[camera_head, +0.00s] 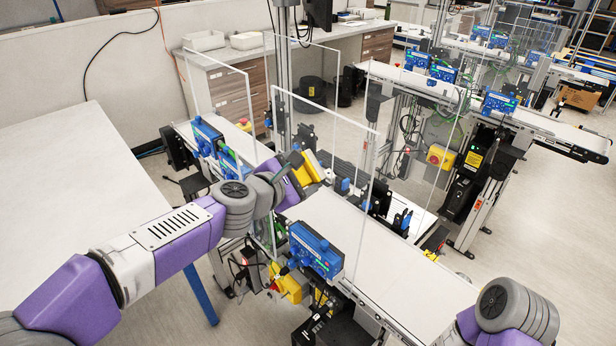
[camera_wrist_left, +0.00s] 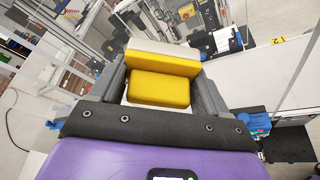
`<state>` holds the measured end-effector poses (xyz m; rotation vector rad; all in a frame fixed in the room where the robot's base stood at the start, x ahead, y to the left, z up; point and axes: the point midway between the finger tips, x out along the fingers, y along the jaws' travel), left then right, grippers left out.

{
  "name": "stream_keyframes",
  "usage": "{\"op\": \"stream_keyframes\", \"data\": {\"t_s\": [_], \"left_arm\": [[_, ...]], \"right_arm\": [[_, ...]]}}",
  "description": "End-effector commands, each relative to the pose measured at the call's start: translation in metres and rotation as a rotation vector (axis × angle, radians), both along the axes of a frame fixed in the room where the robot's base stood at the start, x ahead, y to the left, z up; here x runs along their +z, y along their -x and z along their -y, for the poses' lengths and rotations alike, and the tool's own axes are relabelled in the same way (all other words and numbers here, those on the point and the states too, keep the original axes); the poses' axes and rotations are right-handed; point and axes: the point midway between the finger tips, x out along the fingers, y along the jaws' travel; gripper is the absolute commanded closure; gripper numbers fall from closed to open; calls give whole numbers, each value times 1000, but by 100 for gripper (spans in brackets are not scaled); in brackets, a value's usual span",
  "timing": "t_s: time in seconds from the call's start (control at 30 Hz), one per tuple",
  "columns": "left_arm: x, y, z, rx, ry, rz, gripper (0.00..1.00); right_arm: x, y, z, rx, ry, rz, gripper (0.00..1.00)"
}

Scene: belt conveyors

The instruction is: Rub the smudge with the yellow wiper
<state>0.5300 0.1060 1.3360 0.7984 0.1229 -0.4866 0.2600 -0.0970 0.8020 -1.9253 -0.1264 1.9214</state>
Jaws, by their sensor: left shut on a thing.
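The yellow wiper (camera_head: 314,165) is in my left gripper (camera_head: 303,168), held up above the conveyor's side near the clear panels in the head view. In the left wrist view, the wiper (camera_wrist_left: 160,88) shows as a yellow block with a pale, whitish part along its far side, between the two dark fingers. My left gripper is shut on it. I cannot make out the smudge in either view. My right gripper is out of view; only part of my right arm shows at the bottom right of the head view.
A white belt conveyor (camera_head: 410,275) runs toward the lower right, with upright clear panels (camera_head: 322,120) along it. A blue control box (camera_head: 315,250) sits at its near side. A large pale table (camera_head: 75,185) stands at the left. Another conveyor (camera_head: 420,85) runs behind.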

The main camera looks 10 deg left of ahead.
Motion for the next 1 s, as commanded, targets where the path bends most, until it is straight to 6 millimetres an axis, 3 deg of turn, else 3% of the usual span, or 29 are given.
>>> {"op": "stream_keyframes", "data": {"t_s": [0.7, 1.0], "left_arm": [[-1, -27, -39, 5, 0, -2, 48], [0, -29, -41, 2, 0, -1, 48]], "right_arm": [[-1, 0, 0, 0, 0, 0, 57], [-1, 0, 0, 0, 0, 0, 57]]}}
